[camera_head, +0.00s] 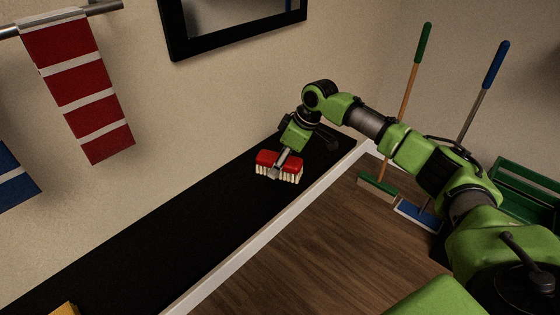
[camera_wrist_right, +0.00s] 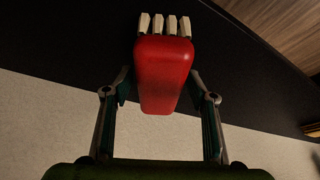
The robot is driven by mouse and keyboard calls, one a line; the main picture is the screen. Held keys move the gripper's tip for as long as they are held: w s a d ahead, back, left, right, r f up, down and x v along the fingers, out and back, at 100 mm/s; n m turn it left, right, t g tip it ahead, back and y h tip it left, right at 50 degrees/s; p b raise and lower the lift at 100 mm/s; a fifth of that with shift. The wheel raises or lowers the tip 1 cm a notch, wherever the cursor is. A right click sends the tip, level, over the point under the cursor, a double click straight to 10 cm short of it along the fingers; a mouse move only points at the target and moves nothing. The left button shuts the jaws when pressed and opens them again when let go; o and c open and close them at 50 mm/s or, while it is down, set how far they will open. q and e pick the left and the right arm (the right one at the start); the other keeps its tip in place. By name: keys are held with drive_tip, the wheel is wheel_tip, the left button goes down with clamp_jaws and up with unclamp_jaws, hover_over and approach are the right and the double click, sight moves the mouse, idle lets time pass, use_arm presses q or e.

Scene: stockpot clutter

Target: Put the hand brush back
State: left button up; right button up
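The hand brush (camera_head: 267,157) has a red body and pale bristles pointing down. It is at the black ledge (camera_head: 190,225) below the wall mirror; I cannot tell whether its bristles touch the ledge. My right gripper (camera_head: 277,170) reaches down over it, with one grey finger across its front side. In the right wrist view the brush (camera_wrist_right: 163,70) lies between the two fingers (camera_wrist_right: 162,85), which close in on both its sides. The gripper looks shut on the brush. My left gripper is not in view.
A mirror frame (camera_head: 225,42) and a red striped towel (camera_head: 85,95) hang on the wall. A green broom (camera_head: 378,184) and a blue broom (camera_head: 418,214) lean at the right, near a green crate (camera_head: 525,190). A yellow item (camera_head: 63,310) sits at bottom left. The ledge's middle is clear.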

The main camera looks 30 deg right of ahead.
drive_tip(key=shift+r, duration=0.1)
idle(0.3)
drive_tip(key=p+v, duration=0.2)
drive_tip(key=v, duration=0.9)
drive_tip(key=shift+s+d+r, duration=0.1)
drive_tip(key=shift+s+r, duration=0.05)
drive_tip(key=shift+r, duration=0.35)
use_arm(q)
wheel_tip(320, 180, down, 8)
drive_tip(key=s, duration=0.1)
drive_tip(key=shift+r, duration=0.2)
